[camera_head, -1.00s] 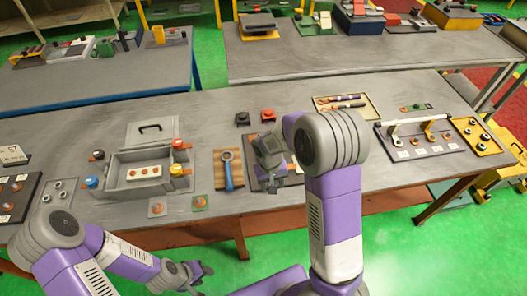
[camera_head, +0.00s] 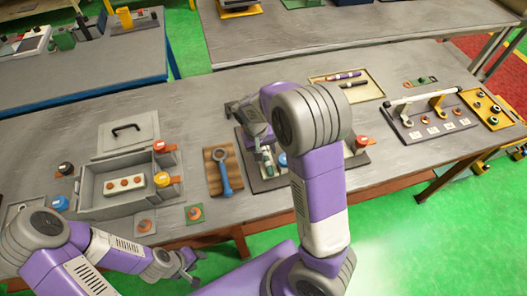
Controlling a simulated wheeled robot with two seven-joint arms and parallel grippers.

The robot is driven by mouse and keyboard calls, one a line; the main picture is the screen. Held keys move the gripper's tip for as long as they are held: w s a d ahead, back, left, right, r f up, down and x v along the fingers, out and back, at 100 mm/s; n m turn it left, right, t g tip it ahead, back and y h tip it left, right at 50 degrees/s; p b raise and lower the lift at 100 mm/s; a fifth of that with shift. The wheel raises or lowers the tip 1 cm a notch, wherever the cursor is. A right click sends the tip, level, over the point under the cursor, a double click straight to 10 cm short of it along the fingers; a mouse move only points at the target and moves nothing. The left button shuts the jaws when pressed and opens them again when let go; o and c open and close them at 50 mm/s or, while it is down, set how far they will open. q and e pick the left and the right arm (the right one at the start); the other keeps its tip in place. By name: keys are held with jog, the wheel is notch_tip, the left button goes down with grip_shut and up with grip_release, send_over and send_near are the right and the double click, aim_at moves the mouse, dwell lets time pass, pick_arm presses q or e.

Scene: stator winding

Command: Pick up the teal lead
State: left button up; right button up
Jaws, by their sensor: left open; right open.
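A small teal piece (camera_head: 268,160), which looks like the teal lead, stands over a dark board (camera_head: 262,186) in the middle of the table. My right gripper (camera_head: 258,142) is open just above and behind it, with its fingers partly overlapping the area. I cannot tell whether it touches the teal piece. My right arm hides much of the board's right part. My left gripper (camera_head: 187,266) is open and empty, low in front of the table's near edge.
A blue-capped post (camera_head: 282,160) and a red-capped post (camera_head: 361,143) stand at the board. A wooden block with a blue-handled ring tool (camera_head: 224,174) lies to its left, then a grey open box (camera_head: 112,192). A rack with a white bar (camera_head: 428,97) is at right.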

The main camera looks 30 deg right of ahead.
aim_at(265, 156)
notch_tip(265, 156, down, 3)
jog(key=shift+d+f, duration=0.1)
jog(key=shift+d, duration=0.05)
jog(key=shift+w, duration=0.1)
grip_shut()
